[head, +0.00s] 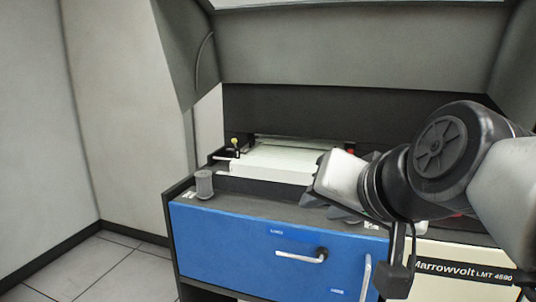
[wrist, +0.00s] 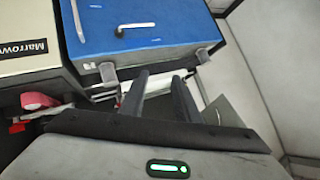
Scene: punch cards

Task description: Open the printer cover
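The printer has a blue front panel (head: 255,250) and a cream panel lettered "Marrowvolt LMT 4690" (head: 440,258). A large grey hood (head: 360,48), which looks like the cover, stands raised above the deck, leaving a wide gap with a dark back wall (head: 290,112). White paper (head: 275,160) lies inside. My gripper (head: 322,198) is over the front edge of the deck, right of centre, below and apart from the hood. In the wrist view its two dark fingers (wrist: 160,76) are spread with nothing seen gripped. The hood's far right part is partly hidden by my arm.
A grey cylindrical knob (head: 204,184) stands on the deck's left front corner. A white lever handle (head: 302,256) sticks out of the blue panel. A red part (wrist: 40,100) shows beside the fingers in the wrist view. Tiled floor (head: 105,262) is clear at left.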

